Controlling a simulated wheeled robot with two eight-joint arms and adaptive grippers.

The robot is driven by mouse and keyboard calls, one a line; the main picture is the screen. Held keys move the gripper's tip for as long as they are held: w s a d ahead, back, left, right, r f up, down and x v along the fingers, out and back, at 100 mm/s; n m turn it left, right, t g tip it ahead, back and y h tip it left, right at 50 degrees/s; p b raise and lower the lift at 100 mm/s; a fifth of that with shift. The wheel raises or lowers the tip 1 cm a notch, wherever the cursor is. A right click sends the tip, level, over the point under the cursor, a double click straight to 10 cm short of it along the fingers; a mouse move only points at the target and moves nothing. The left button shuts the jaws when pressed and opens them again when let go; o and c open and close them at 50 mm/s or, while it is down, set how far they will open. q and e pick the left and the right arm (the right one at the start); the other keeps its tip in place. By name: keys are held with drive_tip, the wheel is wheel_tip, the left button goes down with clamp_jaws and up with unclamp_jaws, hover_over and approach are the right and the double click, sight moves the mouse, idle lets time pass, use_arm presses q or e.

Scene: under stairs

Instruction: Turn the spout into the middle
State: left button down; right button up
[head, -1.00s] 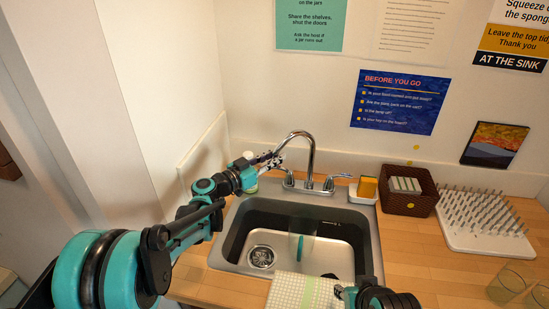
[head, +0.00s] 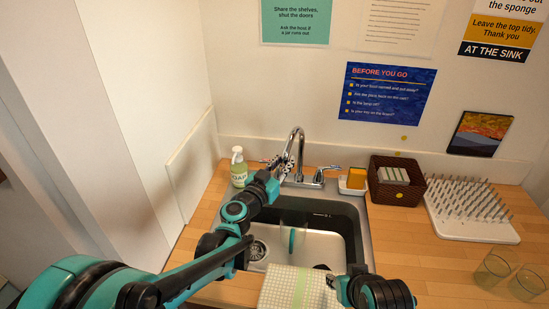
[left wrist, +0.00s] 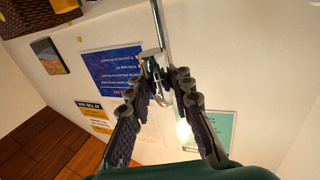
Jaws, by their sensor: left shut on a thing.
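The chrome gooseneck spout (head: 298,137) rises behind the sink (head: 364,235), between two lever handles. It arches forward and somewhat left, with its end hidden behind my left gripper (head: 281,166). In the left wrist view the spout (left wrist: 158,18) runs down from the top edge to between the fingers of my left gripper (left wrist: 157,78). The fingers are shut on the spout near its end.
A soap bottle (head: 238,167) stands left of the faucet. A sponge holder (head: 353,183), a brown basket (head: 397,182) and a spiked drying rack (head: 468,208) stand to the right. A checked cloth (head: 290,290) lies at the sink's front edge. Glasses (head: 492,270) stand front right.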

use_arm(q)
drive_tip(key=shift+s+d+f, duration=0.1)
drive_tip(key=shift+s+d, duration=0.15)
drive_tip(key=shift+d, duration=0.45)
drive_tip(key=shift+s+d+r, duration=0.1)
drive_tip(key=shift+s+d, duration=0.2)
drive_tip(key=shift+d, duration=0.4)
drive_tip(key=shift+s+d+f, duration=0.1)
drive_tip(key=shift+s+d, duration=0.15)
drive_tip(key=shift+d, duration=0.45)
drive_tip(key=c, duration=1.4)
unclamp_jaws()
drive_tip(key=shift+s, duration=0.1)
drive_tip(key=shift+o, duration=0.2)
drive_tip(key=v, duration=1.2)
drive_tip(key=shift+s, duration=0.1)
